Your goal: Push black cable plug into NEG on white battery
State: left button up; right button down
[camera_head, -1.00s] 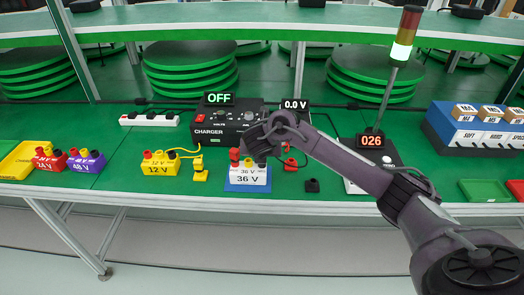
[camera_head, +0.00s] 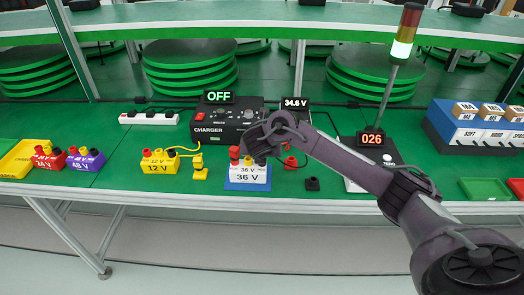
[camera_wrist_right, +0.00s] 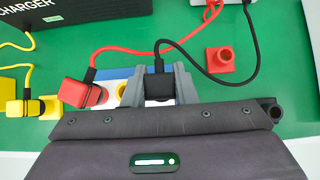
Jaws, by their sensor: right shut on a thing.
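The white battery (camera_head: 248,178), labelled 36 V, stands on a blue base at the front of the green table. A red plug (camera_wrist_right: 82,92) sits at its left terminal. My right gripper (camera_wrist_right: 160,86) is shut on the black cable plug (camera_wrist_right: 158,84) over the battery's right side. The black cable (camera_wrist_right: 254,42) loops from the plug to the upper right. In the head view my wrist hides the plug, and the NEG terminal is hidden beneath it. My left gripper is not in view.
The charger (camera_head: 222,124) reads OFF behind the battery, and a voltage display (camera_head: 294,103) reads 34.6 V. A yellow battery (camera_head: 159,166) is to the left. A red holder (camera_wrist_right: 221,60) and a black holder (camera_head: 312,184) are to the right.

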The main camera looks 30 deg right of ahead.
jog(key=c, duration=1.1)
grip_release()
